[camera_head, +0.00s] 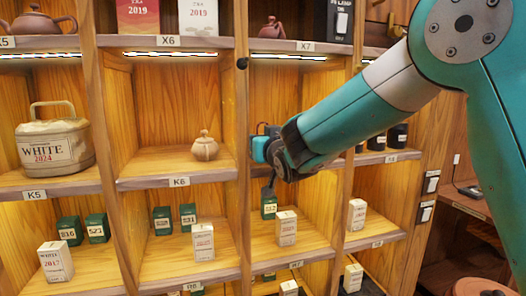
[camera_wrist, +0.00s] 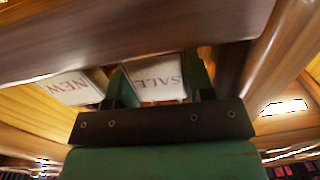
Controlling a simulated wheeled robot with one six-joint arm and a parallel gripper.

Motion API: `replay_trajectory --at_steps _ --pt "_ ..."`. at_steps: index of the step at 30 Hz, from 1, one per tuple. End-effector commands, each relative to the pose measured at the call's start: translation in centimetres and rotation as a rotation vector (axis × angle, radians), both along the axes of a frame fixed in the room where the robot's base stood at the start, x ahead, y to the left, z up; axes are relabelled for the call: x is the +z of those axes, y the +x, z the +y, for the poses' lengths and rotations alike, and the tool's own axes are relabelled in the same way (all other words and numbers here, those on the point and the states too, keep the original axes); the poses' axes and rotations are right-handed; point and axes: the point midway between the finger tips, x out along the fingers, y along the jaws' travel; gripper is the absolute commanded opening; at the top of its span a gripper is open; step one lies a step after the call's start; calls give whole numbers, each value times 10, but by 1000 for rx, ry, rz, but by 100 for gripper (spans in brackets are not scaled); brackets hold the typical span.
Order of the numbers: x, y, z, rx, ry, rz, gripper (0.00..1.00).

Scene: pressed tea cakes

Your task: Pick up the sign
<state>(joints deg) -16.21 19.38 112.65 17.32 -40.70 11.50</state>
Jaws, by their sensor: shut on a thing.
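A white sign reading SALE (camera_wrist: 155,78) is between the two fingers of my gripper (camera_wrist: 162,92) in the wrist view, its letters upside down. My gripper is shut on this sign. A second white sign reading NEW (camera_wrist: 70,88) is just left of the fingers in the wrist view, apart from them. In the head view my gripper (camera_head: 270,152) is at the front of the compartment right of K6, and I cannot make out either sign there.
Wooden shelf dividers (camera_head: 243,110) and boards surround my gripper closely. A small clay teapot (camera_head: 205,147) stands on the K6 shelf, and a WHITE 2024 pot (camera_head: 55,146) on K5. Small white boxes (camera_head: 286,228) and green boxes (camera_head: 269,206) stand on the shelf below.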

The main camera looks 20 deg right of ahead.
Motion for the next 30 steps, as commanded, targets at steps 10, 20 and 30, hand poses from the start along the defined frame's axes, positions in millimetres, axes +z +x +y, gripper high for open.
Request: replay_trajectory --at_steps 10,20,30 --pt "16 -48 -2 3 0 -4 25" --pt "16 -135 -6 5 2 -5 25" --pt "19 -178 -9 2 1 -1 25"
